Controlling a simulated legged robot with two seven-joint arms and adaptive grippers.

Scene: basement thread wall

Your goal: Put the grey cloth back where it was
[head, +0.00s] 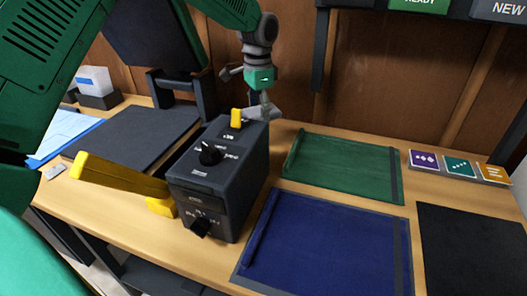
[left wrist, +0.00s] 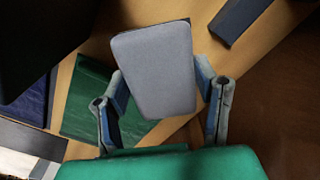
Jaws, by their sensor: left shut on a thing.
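The grey cloth (left wrist: 155,70) shows in the left wrist view as a flat, pale grey rounded rectangle between the two fingers of my left gripper (left wrist: 163,105). In the head view my left gripper (head: 262,92) points down behind the dark grey machine. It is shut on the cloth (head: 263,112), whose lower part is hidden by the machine. I cannot tell whether the cloth touches the bench. My right gripper is not in view.
The dark machine (head: 222,170) with yellow parts stands in front of the gripper. A green mat (head: 345,165) and a blue mat (head: 330,245) lie to its right, and a black mat (head: 470,250) farther right. A wooden wall (head: 400,75) rises behind the bench.

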